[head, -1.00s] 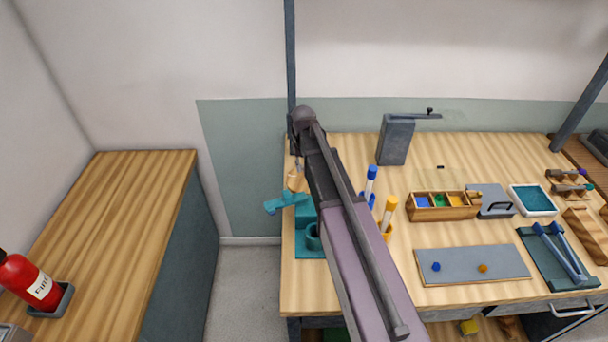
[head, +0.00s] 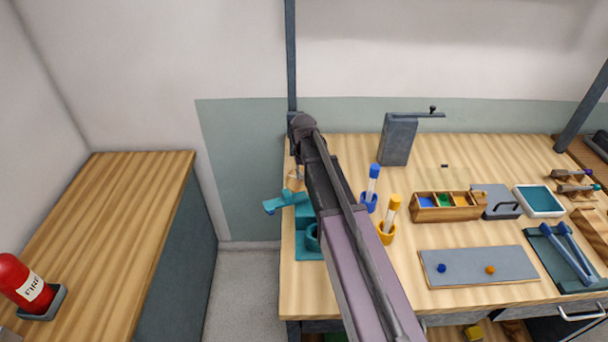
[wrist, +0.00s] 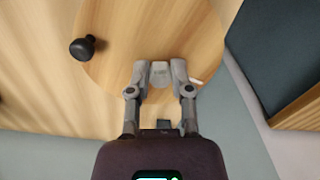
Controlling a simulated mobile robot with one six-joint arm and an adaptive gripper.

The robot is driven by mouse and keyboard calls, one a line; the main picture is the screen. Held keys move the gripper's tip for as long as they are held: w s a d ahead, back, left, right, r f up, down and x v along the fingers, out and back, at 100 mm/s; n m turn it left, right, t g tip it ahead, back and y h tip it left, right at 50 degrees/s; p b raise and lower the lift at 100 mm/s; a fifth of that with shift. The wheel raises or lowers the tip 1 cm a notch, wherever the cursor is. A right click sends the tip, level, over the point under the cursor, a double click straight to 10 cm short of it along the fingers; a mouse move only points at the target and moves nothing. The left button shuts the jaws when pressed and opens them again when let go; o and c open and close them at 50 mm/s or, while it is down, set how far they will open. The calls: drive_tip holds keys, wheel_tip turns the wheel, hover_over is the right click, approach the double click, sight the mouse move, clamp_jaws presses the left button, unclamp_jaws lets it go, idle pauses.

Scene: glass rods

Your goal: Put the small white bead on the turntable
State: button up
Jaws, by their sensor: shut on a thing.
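In the wrist view my gripper (wrist: 159,72) is over a round pale wooden disc, the turntable (wrist: 125,35). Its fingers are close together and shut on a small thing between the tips. The fingers hide most of that thing, so I cannot make out the white bead clearly. A short whitish piece (wrist: 196,81) shows just right of the fingers, over the disc's edge; I cannot tell what it is. In the head view my arm covers most of the bench's far left corner, and the bead does not show.
A black knob (wrist: 82,48) stands at the disc's left edge. In the head view a teal fixture (head: 290,202) is left of my arm. Blue (head: 369,200) and yellow (head: 387,233) holders with tubes stand close on its right. A grey block (head: 397,140) stands behind.

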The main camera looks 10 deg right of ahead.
drive_tip(key=shift+f, duration=0.2)
drive_tip(key=o, duration=0.8)
drive_tip(key=shift+r, duration=0.15)
wheel_tip(320, 180, up, 12)
drive_tip(key=p, duration=1.2)
idle(0.4)
drive_tip(key=s, duration=2)
drive_tip(key=shift+s+a, duration=0.15)
drive_tip(key=shift+s, duration=0.15)
